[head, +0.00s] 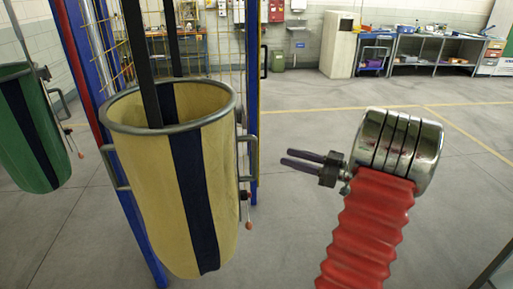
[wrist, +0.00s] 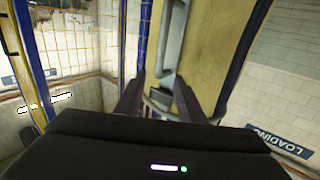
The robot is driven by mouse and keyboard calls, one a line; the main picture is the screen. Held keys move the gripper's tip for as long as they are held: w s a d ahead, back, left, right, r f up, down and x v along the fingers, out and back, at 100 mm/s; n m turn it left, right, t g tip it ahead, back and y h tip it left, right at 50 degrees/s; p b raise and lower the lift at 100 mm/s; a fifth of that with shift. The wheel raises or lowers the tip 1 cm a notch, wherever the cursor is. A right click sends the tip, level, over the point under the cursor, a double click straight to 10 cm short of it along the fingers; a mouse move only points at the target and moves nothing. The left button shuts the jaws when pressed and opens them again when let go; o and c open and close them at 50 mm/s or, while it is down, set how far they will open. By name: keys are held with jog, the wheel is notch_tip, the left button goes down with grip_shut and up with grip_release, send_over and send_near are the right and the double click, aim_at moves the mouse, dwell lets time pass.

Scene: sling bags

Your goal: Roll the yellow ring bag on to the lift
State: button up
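The yellow ring bag (head: 150,185) hangs upright from dark straps in the head view. It has a grey metal ring rim, a dark blue vertical stripe and a grey side handle (head: 256,158) on its right. My gripper (head: 284,158) is to the right of that handle, pointing left at it with a gap between. The wrist view shows the gripper's two fingers (wrist: 160,84) apart and empty, with a grey handle bar (wrist: 171,45) ahead between them and the yellow bag (wrist: 201,50) behind. I cannot tell which structure is the lift.
A green ring bag (head: 25,130) hangs at the far left. Blue posts (head: 90,60) and yellow mesh (head: 222,45) stand close behind the yellow bag. Open grey floor (head: 300,235) lies to the right. A LOADING sign (wrist: 280,141) is on the wall in the wrist view.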

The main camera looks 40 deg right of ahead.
jog(key=x, duration=1.3)
jog(key=shift+w, duration=0.4)
jog(key=shift+a, duration=0.1)
jog(key=shift+c, duration=0.6)
grip_shut()
